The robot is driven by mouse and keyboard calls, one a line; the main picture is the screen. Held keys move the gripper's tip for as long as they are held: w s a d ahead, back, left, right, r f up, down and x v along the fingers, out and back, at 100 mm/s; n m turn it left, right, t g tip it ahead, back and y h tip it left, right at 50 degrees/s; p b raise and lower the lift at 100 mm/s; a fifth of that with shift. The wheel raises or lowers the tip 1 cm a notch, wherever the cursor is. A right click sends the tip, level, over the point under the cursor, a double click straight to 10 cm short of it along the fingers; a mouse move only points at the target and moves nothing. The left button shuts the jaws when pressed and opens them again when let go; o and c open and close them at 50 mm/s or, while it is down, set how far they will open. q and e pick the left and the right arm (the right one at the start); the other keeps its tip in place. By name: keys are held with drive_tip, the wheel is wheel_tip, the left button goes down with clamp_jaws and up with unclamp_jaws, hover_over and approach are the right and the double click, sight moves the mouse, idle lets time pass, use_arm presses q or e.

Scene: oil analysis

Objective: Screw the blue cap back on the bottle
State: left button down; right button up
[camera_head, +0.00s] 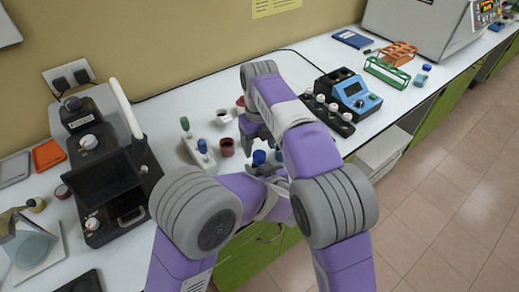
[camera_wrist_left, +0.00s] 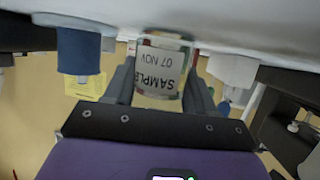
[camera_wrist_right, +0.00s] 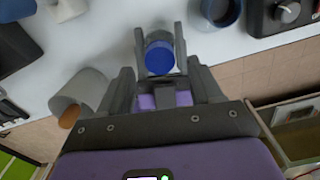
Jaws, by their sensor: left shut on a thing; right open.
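A sample bottle (camera_wrist_left: 165,65) with a "SAMPLE 07 NOV" label is held between the fingers of my left gripper (camera_wrist_left: 165,95), which is shut on it. The blue cap (camera_wrist_right: 160,57) is at the bottle's top end in the right wrist view; I cannot tell how tightly it sits. In the head view the blue cap (camera_head: 259,157) shows just beyond my left gripper (camera_head: 266,170). My right gripper (camera_wrist_right: 160,80) is open, its fingers on either side of the capped bottle and apart from it. Its fingers are partly hidden by my arm in the head view.
A white rack (camera_head: 198,155) with capped vials and a red-brown cup (camera_head: 227,147) stand left of the grippers. A white cup (camera_head: 223,117) stands behind.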

drive_tip(key=shift+r, duration=0.8)
